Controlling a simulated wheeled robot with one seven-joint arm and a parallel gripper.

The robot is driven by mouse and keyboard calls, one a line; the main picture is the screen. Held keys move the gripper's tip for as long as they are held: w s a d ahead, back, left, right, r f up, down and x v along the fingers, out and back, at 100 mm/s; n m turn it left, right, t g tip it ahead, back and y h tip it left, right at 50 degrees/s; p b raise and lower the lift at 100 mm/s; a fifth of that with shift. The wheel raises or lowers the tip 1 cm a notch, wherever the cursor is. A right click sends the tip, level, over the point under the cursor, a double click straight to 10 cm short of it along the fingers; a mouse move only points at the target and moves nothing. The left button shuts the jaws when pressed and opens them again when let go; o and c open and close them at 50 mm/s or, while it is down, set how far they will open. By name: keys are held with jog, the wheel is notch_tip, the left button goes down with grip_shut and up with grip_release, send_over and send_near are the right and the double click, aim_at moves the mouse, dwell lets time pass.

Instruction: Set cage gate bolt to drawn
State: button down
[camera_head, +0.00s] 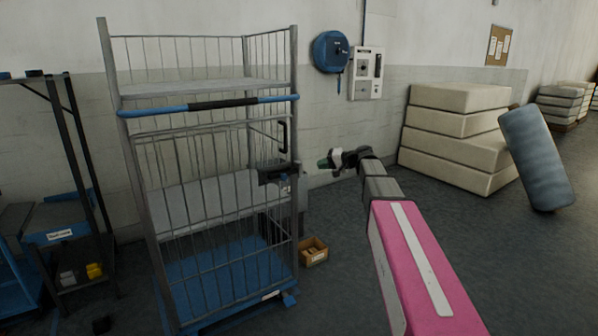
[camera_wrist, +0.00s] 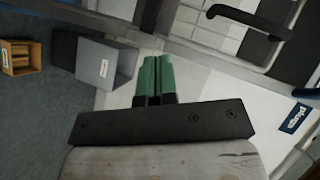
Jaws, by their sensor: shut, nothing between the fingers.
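The wire cage (camera_head: 205,200) has grey posts, a blue and black top bar and a blue base. On its right post sits a dark block (camera_head: 275,173) that looks like the gate bolt's housing; its position, drawn or not, is too small to tell. A black handle (camera_head: 283,137) stands just above it. In the wrist view a black lever-like handle (camera_wrist: 250,20) shows at the top right. My gripper (camera_head: 324,164) is right of the dark block, apart from it. Its green fingers (camera_wrist: 154,80) are shut together and empty.
A small cardboard box (camera_head: 313,251) lies on the floor by the cage; it also shows in the wrist view (camera_wrist: 20,58) beside a grey bin (camera_wrist: 104,66). A dark shelf rack (camera_head: 75,230) stands left.

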aim_at(283, 176)
dwell(0.3)
jog(key=x, duration=1)
jog(key=shift+w+a, duration=0.15)
jog(key=shift+s+a+f, duration=0.45)
jog(key=shift+a, duration=0.3)
jog(key=shift+s+a+f, duration=0.4)
jog(key=shift+s+a, duration=0.05)
jog(key=shift+a, duration=0.3)
jog(key=s+a, duration=0.1)
jog(key=a, duration=0.1)
jog(key=s+a, duration=0.2)
jog(key=shift+a, duration=0.1)
jog(key=shift+w, duration=0.1)
